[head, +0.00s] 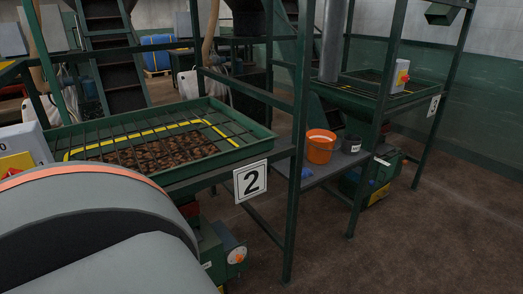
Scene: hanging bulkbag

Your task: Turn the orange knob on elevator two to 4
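The small orange knob (239,258) sits on a pale round dial (236,248) on the machine below the green tray, at lower centre. The dial's numbers are too small to read, so I cannot tell the knob's setting. A white sign with a black 2 (251,181) hangs on the frame just above it. A large grey part of my own body fills the lower left, close to the camera, and hides part of the machine to the left of the dial. Neither of my grippers shows in the head view.
The green gridded tray (270,137) holds brown material. A grey box with a yellow and red switch (401,76) is on the right frame. Green posts rise nearby; the brown floor (440,235) at right is clear.

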